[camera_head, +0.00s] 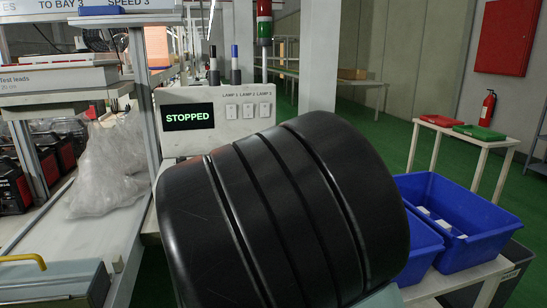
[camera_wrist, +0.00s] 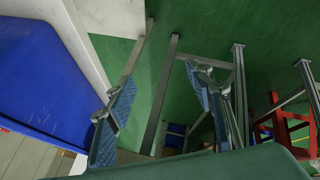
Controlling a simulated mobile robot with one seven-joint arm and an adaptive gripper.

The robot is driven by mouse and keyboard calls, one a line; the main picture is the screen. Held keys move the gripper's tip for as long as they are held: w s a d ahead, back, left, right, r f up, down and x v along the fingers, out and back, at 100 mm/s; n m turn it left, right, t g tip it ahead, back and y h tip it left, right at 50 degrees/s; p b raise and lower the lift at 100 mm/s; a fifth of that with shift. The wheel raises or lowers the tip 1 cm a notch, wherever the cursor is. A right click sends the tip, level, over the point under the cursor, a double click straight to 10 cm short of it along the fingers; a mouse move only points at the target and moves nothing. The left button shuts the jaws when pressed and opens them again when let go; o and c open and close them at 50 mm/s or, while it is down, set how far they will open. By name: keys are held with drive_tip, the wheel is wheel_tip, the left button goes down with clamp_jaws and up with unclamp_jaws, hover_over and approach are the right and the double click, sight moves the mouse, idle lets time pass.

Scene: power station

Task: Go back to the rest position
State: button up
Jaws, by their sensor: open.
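My gripper (camera_wrist: 160,88) shows in the wrist view, with its two blue-padded fingers spread apart. Nothing is between them; the green floor and some metal legs show through the gap. In the head view, large black rounded links of my arm fill the middle and hide what lies behind. My gripper is not visible there. In the wrist view a blue bin (camera_wrist: 45,85) and a pale table edge (camera_wrist: 82,45) lie to the left of the fingers, apart from them as far as I can tell.
A panel (camera_head: 240,140) with a display reading STOPPED stands behind my arm. Blue bins (camera_head: 478,257) sit on a table at right. A clear plastic bag (camera_head: 108,165) lies on the left bench. A red extinguisher (camera_head: 487,108) hangs at back right. Green floor (camera_head: 385,135) is open behind.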

drive_tip(key=s+d+r+m, duration=0.4)
drive_tip(key=s+d+r, duration=0.2)
drive_tip(key=s+r, duration=0.45)
drive_tip(key=s+d+r+m, duration=0.3)
drive_tip(key=s+d+r, duration=0.3)
drive_tip(key=s+r, duration=0.4)
wheel_tip(320, 180, up, 34)
drive_tip(key=g+p, duration=0.1)
drive_tip(key=p, duration=3.4)
drive_tip(key=shift+s+f+y, duration=0.15)
drive_tip(key=shift+s+y, duration=0.15)
drive_tip(key=shift+s, duration=0.1)
drive_tip(key=shift+a, duration=0.1)
drive_tip(key=shift+c, duration=0.7)
